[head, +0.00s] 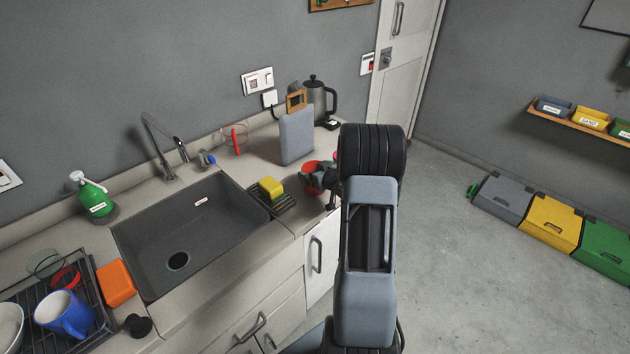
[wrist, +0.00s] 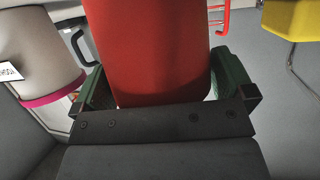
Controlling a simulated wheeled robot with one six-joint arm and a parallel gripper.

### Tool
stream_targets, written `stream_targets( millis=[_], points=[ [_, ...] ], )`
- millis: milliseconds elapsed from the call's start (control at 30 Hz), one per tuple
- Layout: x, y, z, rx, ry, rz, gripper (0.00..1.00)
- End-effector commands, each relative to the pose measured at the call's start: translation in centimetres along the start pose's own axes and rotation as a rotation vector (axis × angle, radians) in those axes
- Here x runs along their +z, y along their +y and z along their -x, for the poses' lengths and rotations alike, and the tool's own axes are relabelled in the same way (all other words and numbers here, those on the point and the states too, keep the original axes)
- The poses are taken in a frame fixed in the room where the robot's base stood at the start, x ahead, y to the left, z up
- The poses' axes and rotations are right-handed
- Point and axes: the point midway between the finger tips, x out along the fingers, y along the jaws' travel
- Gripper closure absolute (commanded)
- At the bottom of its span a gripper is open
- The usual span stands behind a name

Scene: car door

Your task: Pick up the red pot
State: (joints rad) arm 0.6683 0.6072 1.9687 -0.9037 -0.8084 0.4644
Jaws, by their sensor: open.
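The red pot (wrist: 150,45) fills the top middle of the wrist view, upright and close to the camera. My gripper (wrist: 162,84) is open, with one green-padded finger on each side of the pot. I cannot tell whether either finger touches it. In the head view a small part of the red pot (head: 308,167) shows on the counter right of the sink, partly hidden by my gripper (head: 322,179). The pot's far side is hidden.
A pale container with a pink band (wrist: 40,55) stands close on the left in the wrist view. A grey board (head: 296,137) and kettle (head: 318,97) stand behind.

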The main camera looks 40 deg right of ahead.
Motion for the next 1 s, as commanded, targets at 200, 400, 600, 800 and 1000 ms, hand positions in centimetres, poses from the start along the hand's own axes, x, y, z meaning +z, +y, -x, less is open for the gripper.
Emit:
stream_targets(
  millis=[200, 400, 600, 800, 1000],
  points=[
    [0.0, 0.0, 0.0, 0.000, 0.000, 0.000, 0.10],
    [0.0, 0.0, 0.0, 0.000, 0.000, 0.000, 0.29],
    [-0.1, 0.0, 0.0, 0.000, 0.002, 0.000, 0.38],
    [-0.3, 0.0, 0.1, 0.000, 0.002, 0.001, 0.38],
    [-1.9, 0.0, 0.7, 0.000, 0.006, 0.002, 0.39]
  ],
)
